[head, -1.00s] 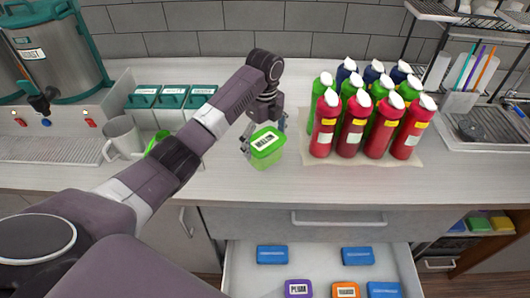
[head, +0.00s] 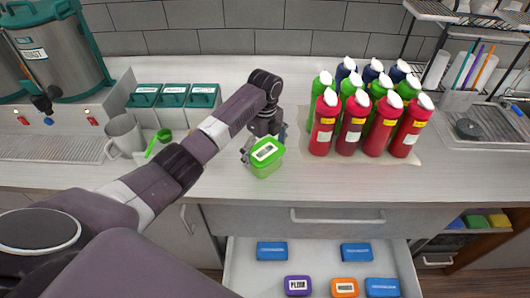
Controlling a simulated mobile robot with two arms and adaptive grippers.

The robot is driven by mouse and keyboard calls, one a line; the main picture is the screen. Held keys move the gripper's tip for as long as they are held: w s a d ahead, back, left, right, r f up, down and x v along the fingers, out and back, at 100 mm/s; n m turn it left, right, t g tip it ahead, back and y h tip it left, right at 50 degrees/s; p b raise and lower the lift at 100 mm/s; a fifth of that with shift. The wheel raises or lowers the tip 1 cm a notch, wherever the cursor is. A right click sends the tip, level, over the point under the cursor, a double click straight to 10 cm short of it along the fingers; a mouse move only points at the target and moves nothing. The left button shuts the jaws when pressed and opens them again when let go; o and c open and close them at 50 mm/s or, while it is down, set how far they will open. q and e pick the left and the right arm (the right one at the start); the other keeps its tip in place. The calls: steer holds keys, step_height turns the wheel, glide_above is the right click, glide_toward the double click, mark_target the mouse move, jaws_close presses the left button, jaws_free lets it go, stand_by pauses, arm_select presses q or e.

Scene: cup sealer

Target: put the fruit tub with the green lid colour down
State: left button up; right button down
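The green-lidded fruit tub (head: 266,165) has a white label on its lid and shows in the head view over the front part of the counter, left of the bottles. My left gripper (head: 265,142) comes from behind it, with a finger on either side, and is shut on the tub. The lid faces up and is slightly tilted. I cannot tell whether the tub's base touches the counter. My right gripper is not in view.
Several red, green and blue bottles (head: 377,125) stand right of the tub. An open drawer (head: 320,270) below holds several lidded tubs. A grey mug (head: 124,135), green scoop (head: 158,142) and teal-lidded boxes (head: 173,96) are left. The counter (head: 370,185) in front of the bottles is clear.

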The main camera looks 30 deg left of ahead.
arm_select(q)
steer(key=shift+r, duration=0.1)
step_height(320, 180, up, 7)
steer(key=b, duration=0.3)
steer(key=shift+w, duration=0.1)
step_height(320, 180, up, 5)
steer(key=shift+r, duration=0.1)
stand_by(0.5)
